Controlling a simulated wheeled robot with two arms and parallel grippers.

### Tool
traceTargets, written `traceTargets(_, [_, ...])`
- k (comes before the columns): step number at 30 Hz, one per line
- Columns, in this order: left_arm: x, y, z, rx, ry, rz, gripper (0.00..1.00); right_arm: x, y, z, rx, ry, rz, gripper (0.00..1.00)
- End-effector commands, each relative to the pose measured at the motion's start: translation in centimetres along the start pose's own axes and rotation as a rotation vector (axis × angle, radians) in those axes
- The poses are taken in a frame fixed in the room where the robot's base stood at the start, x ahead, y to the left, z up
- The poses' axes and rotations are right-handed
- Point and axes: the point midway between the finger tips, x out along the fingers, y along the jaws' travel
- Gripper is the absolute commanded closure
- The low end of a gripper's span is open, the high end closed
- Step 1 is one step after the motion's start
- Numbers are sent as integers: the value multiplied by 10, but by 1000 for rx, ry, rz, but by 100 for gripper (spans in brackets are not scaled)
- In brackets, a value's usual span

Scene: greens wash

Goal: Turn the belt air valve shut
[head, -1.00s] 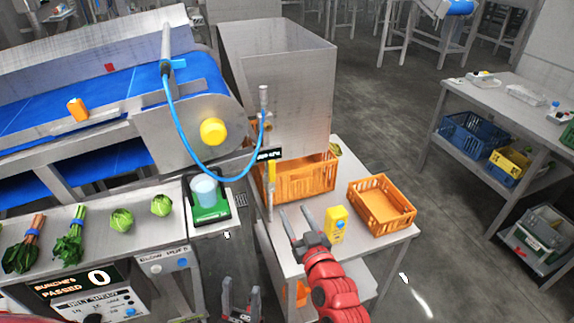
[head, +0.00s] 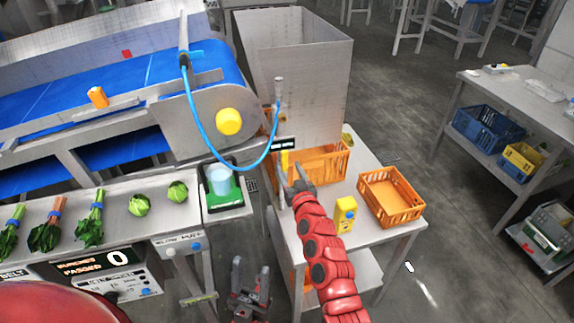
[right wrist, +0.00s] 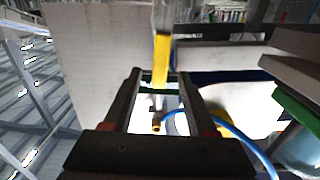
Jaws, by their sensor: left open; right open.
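The belt air valve shows as an upright yellow lever (head: 284,160) on a pipe, just below a black label (head: 283,144), in front of the orange crate. In the right wrist view the yellow lever (right wrist: 162,60) stands upright, lined up with the gap between my fingers. My right gripper (head: 292,178) is open and close to the lever, which its fingers partly hide in the head view; I cannot tell whether they touch it. The right wrist view also shows my right gripper (right wrist: 160,75) open. My left gripper (head: 250,268) is open and empty, low in front of the counter.
A blue hose (head: 215,150) loops from the belt machine to the pipe (head: 278,92).

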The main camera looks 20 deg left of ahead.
Motion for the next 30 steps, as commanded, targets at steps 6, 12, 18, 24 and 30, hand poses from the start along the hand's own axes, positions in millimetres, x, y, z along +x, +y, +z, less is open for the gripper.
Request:
traceTargets(6, [-16,1,3,0,0,0,50,21,0,1,-1,4,0,43])
traceTargets(12, [-18,1,3,0,0,0,50,27,0,-2,-1,5,1,43])
traceTargets(18, [-17,1,3,0,0,0,50,27,0,-2,-1,4,0,43])
traceTargets(24, [-17,1,3,0,0,0,50,26,0,-1,-1,3,0,78])
traceTargets(30, [-17,1,3,0,0,0,50,26,0,-1,-1,3,0,100])
